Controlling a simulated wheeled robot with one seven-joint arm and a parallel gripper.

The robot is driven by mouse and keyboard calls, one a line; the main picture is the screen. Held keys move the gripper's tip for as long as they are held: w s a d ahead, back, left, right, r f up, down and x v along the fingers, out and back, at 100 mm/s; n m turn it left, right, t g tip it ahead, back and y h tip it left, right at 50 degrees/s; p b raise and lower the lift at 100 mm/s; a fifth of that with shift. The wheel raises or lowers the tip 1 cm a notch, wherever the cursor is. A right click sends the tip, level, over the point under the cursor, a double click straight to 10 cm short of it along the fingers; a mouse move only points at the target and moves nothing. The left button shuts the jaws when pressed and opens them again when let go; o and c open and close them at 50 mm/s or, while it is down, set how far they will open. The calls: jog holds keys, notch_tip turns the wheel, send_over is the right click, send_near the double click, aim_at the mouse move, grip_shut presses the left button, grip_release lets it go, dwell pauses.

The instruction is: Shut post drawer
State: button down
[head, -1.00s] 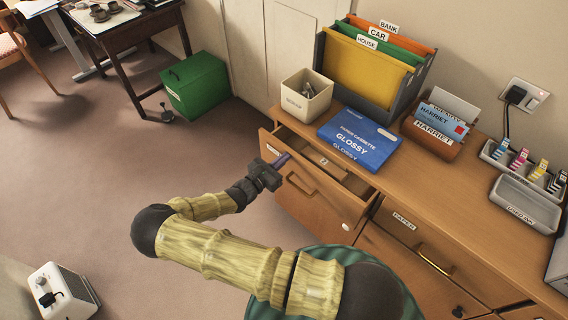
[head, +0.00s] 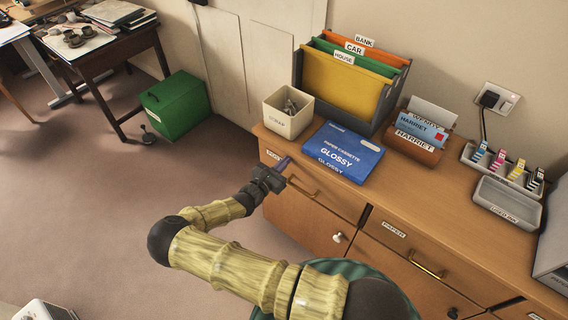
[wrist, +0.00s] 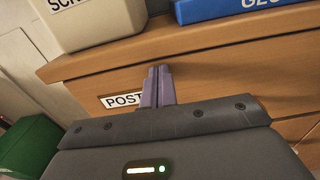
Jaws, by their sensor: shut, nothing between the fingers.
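The post drawer (head: 322,201) is in the upper left of the wooden cabinet in the head view. Its front looks flush with the cabinet and no opening shows above it. In the wrist view the drawer front (wrist: 205,82) carries a POST label (wrist: 120,101), partly hidden behind my fingers. My gripper (head: 284,163) is at the left part of the drawer front, and its purple fingers show in the wrist view (wrist: 158,80). The fingers are together and empty, up against or very close to the front; I cannot tell if they touch.
On the cabinet top stand a scrap bin (head: 288,110), a blue GLOSSY box (head: 342,152), a file holder (head: 352,82) and a letter rack (head: 418,140). The paper drawer (head: 410,250) is to the right. A green box (head: 175,104) stands on the floor. Open floor lies left of the cabinet.

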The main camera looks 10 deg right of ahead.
jog(key=shift+w+d+r, duration=0.15)
jog(key=shift+d+r, duration=0.05)
jog(key=shift+r, duration=0.05)
jog(key=v, duration=1.4)
jog(key=shift+a+f, duration=0.2)
jog(key=shift+f, duration=0.05)
